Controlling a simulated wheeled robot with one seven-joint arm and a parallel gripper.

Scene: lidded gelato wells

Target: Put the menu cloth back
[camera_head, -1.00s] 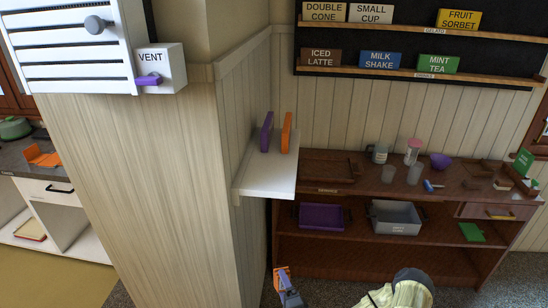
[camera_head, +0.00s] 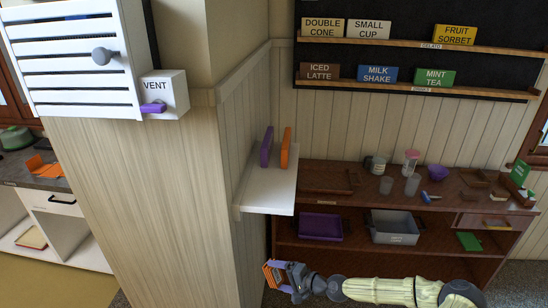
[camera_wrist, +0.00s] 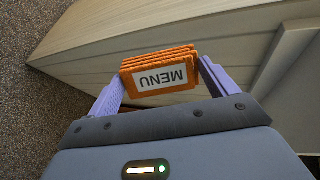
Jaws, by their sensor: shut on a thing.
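The menu cloth (camera_wrist: 159,70) is a folded orange bundle with a white label reading MENU, upside down in the wrist view. My gripper (camera_wrist: 160,78) is shut on it, with a purple finger at each side. In the head view my gripper (camera_head: 273,274) is at the bottom centre, low beside the light wooden partition, and the orange cloth (camera_head: 268,274) shows between its fingers. Another orange cloth-like item (camera_head: 42,166) lies on the dark counter at the far left; I cannot tell what it is.
A white shelf (camera_head: 266,192) holds a purple and an orange upright slab. Right of it, the brown cabinet (camera_head: 350,247) holds a purple tray (camera_head: 320,227), a grey bin (camera_head: 394,227) and cups on top. A vent box (camera_head: 165,94) hangs at upper left.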

